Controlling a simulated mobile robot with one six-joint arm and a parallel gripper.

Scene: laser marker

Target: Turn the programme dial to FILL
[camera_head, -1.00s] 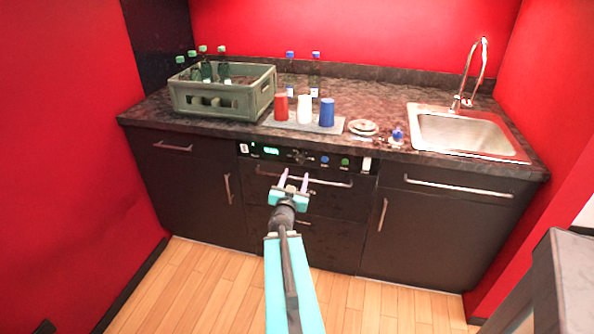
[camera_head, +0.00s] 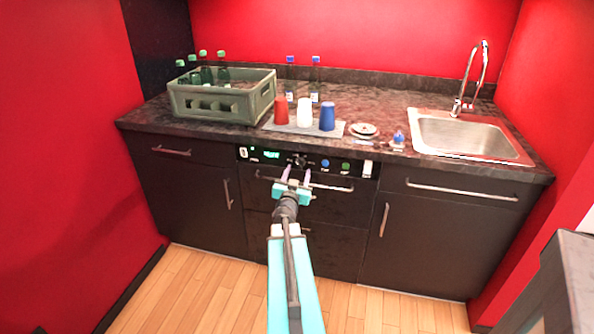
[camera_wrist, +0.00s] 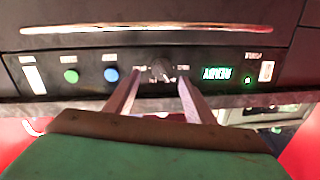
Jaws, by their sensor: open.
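The programme dial (camera_head: 300,161) is a dark round knob in the middle of the black control panel under the counter. In the wrist view, which shows the panel upside down, the dial (camera_wrist: 160,70) has small white labels around it that are too blurred to read. My gripper (camera_head: 297,178) is open and empty, just in front of the panel. In the wrist view its two fingers (camera_wrist: 155,88) point at the dial, one to either side of it, and appear short of it. I cannot tell how large the gap is.
A lit green display (camera_wrist: 216,72), a blue button (camera_wrist: 111,74) and a green button (camera_wrist: 71,76) sit on the panel. A horizontal handle (camera_head: 333,187) juts out below it. On the counter above are a bottle crate (camera_head: 222,105), cups and a sink.

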